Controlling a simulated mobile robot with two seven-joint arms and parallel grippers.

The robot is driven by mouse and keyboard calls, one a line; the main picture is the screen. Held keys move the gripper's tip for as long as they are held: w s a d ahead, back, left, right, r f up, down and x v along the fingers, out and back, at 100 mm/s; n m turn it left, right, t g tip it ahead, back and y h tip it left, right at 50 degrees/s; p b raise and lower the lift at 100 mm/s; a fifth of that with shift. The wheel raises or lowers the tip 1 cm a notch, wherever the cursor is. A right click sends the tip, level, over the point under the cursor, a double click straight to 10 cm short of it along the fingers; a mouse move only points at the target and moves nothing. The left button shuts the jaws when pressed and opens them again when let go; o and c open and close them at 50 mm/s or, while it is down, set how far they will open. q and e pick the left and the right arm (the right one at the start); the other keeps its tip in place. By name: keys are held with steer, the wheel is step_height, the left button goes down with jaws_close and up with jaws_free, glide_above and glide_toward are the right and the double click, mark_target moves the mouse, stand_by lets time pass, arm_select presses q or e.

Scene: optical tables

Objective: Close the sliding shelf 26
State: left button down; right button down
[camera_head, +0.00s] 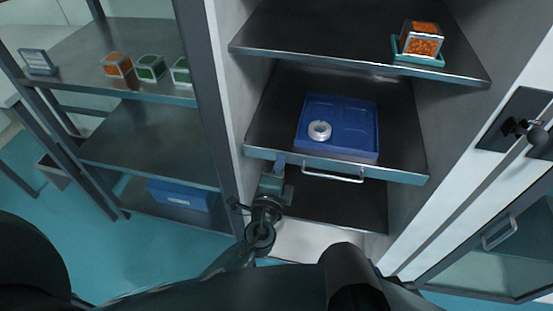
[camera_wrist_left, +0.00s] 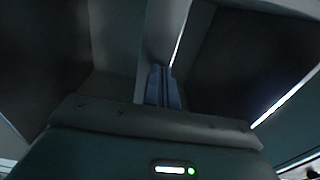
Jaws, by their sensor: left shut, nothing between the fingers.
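The sliding shelf (camera_head: 400,172) is the middle board of the open cabinet, with a silver bar handle (camera_head: 333,175) on its front edge. It appears to stick out a little from the cabinet. My left gripper (camera_head: 279,163) is shut and empty. Its fingertips are at the left part of the shelf's front edge, left of the handle; I cannot tell whether they touch it. In the left wrist view the closed fingers (camera_wrist_left: 163,88) show against dark, blurred cabinet surfaces. My right gripper is not in view.
On the sliding shelf lies a blue tray (camera_head: 366,145) with a white ring (camera_head: 319,131). The fixed shelf (camera_head: 300,35) above holds an orange box (camera_head: 421,38). A rack (camera_head: 150,130) stands to the left, and a glass-fronted door (camera_head: 490,250) is at the lower right.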

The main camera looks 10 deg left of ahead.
mark_target(283, 150)
arm_select(q)
steer(key=shift+w, duration=0.1)
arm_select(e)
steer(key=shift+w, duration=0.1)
